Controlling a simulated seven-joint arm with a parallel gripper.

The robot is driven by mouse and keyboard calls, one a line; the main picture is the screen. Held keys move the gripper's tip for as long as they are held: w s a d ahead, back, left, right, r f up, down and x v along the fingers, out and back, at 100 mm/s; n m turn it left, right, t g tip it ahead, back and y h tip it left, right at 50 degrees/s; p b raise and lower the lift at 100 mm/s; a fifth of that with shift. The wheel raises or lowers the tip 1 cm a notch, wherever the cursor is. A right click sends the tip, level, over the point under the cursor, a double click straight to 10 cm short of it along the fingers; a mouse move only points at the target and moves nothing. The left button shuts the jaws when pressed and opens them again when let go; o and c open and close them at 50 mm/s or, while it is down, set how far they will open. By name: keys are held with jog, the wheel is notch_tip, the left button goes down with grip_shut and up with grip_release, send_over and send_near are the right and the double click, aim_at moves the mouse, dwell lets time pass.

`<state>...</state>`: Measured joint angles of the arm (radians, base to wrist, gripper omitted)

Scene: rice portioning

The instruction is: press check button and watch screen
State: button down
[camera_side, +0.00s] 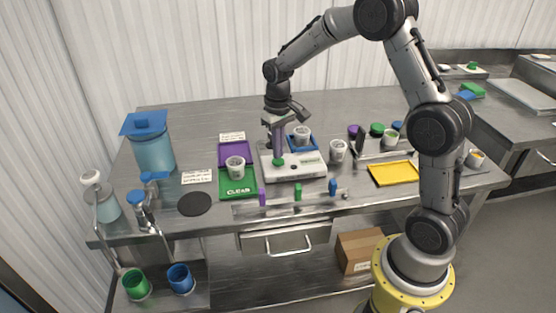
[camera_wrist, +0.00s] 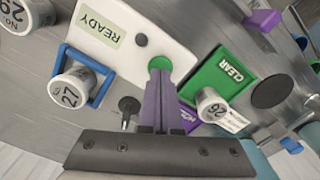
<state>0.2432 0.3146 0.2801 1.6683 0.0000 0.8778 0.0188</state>
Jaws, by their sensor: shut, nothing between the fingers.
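The white check device (camera_side: 305,171) stands mid-table, and its screen (camera_wrist: 113,37) reads READY in the wrist view. The green check button (camera_wrist: 160,63) is on the device top; it also shows in the side view (camera_side: 278,162). My gripper (camera_wrist: 158,80), with purple fingers, is shut and empty, its tips right at the button; in the side view it points down there (camera_side: 278,152). I cannot tell whether the button is pressed down.
Cup 26 (camera_wrist: 210,105) stands on the green CLEAR mat (camera_wrist: 228,72). A purple mat (camera_side: 233,147) lies behind it. Another white cup (camera_side: 338,151) stands right of the device, near a yellow mat (camera_side: 393,173). Colored pegs line the front rail (camera_side: 315,198). A blue-lidded container (camera_side: 152,150) stands left.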

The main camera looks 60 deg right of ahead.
jog(key=shift+f, duration=0.9)
jog(key=shift+r, duration=0.1)
jog(key=shift+r, duration=3)
